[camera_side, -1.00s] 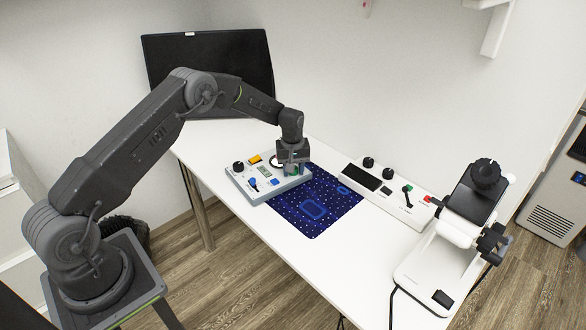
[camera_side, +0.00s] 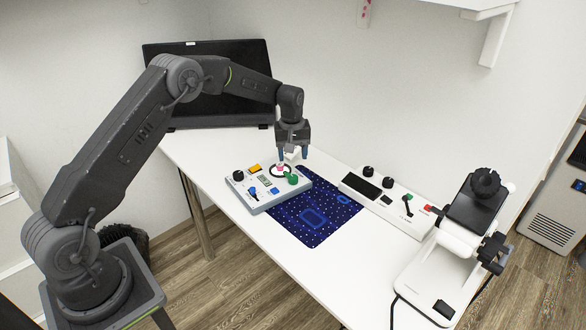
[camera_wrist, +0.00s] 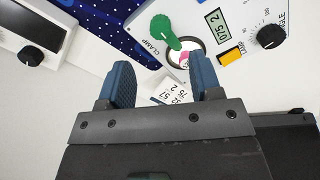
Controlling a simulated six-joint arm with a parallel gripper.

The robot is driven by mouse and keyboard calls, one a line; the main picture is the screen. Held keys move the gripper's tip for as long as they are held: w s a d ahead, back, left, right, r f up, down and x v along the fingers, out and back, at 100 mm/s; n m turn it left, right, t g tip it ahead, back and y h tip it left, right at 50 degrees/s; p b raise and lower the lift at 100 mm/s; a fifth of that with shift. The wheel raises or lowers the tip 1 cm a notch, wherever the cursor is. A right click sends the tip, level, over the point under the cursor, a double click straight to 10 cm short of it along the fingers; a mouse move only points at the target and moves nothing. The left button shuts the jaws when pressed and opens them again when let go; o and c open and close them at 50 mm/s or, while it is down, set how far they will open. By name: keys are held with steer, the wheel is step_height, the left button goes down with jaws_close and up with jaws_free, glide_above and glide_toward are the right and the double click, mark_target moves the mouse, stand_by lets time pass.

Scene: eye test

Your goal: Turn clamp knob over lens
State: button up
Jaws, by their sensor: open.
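The green clamp knob (camera_wrist: 161,30) sits on the light grey panel beside the word CLAMP. Its arm points toward the dark-rimmed round lens place (camera_wrist: 184,55), which has pink and white inside; whether the arm overlaps it is unclear. In the side view the knob (camera_side: 292,179) is at the panel's right part, with a pink spot (camera_side: 280,168) beside it. My gripper (camera_side: 293,155) hangs just above and behind the knob. In the wrist view my gripper (camera_wrist: 162,76) has its blue fingers apart. A white piece with printed numbers (camera_wrist: 174,90) shows between them; its contact with them is unclear.
The panel (camera_side: 262,207) also bears a black dial, a yellow button and blue controls. A dark blue patterned mat (camera_side: 313,217) lies beside it. A second control box (camera_side: 384,200) and a white stand device (camera_side: 436,268) are to the right. A black monitor (camera_side: 205,95) stands behind.

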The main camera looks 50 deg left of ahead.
step_height(320, 180, up, 4)
steer(key=shift+r, duration=0.25)
steer(key=s+d+r+m+t, duration=0.1)
steer(key=s+d+r+m, duration=0.25)
steer(key=s+r, duration=0.45)
steer(key=s+d+r+m+t, duration=0.2)
steer(key=s+d+r, duration=0.4)
steer(key=r, duration=0.4)
steer(key=s+d+m+t, duration=0.1)
steer(key=s+m, duration=0.1)
steer(key=s, duration=0.9)
steer(key=s+d+m+t, duration=0.1)
steer(key=s+d+m, duration=0.1)
steer(key=s, duration=0.9)
steer(key=shift+d+f+m, duration=0.25)
steer(key=shift+f+m, duration=0.05)
steer(key=shift+m, duration=0.35)
